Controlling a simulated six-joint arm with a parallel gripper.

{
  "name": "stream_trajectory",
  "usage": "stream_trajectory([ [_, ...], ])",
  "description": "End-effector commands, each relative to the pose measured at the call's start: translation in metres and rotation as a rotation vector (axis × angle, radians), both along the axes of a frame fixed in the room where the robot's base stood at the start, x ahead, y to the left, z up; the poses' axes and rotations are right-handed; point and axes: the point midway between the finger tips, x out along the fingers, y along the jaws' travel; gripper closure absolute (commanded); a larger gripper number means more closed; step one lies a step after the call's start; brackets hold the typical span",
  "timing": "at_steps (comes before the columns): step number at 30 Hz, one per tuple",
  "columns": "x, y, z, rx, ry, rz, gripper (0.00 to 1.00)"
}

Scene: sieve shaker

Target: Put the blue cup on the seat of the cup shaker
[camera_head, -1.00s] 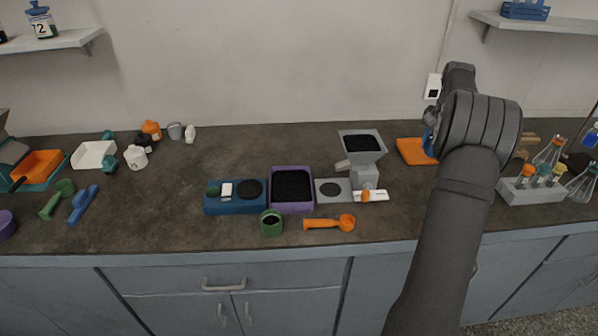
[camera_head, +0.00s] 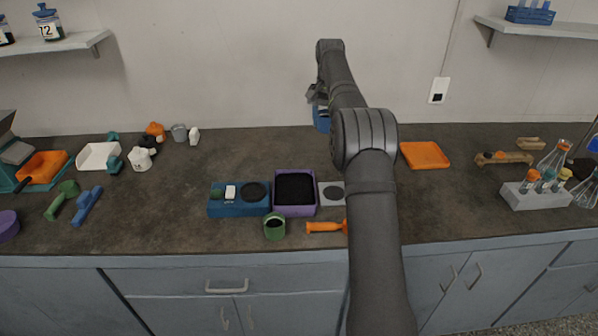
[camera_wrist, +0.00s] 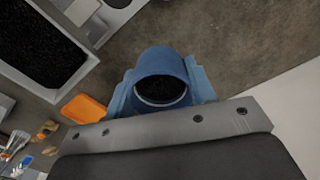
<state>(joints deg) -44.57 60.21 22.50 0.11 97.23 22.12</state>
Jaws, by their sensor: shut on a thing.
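The blue cup (camera_head: 321,119) is in my gripper (camera_head: 317,97), above the back of the counter near the wall. In the wrist view the cup (camera_wrist: 161,80) sits between the jaws, its round mouth facing the camera, dark inside. My gripper is shut on it. A blue box (camera_head: 239,207) with a round black disc and small panel stands on the counter, left of the purple tray. A grey plate (camera_head: 327,203) with a round dark disc is right of the tray, partly behind my arm. I cannot tell which of these is the cup shaker.
The purple tray (camera_head: 295,210) holds dark grains. A green cup (camera_head: 274,227) and an orange scoop (camera_head: 325,227) lie in front. The grey hopper is hidden behind my arm in the head view. An orange tray (camera_head: 425,154) is at the right.

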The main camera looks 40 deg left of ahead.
Motion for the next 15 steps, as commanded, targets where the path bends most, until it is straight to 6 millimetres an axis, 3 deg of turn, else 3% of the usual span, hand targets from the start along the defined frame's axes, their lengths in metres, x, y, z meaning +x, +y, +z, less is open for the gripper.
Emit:
stream_trajectory([
  [9, -0.001, -0.001, -0.082, -0.004, 0.005, 0.0, 0.74],
  [15, -0.001, -0.001, -0.119, -0.002, 0.001, 0.0, 0.74],
])
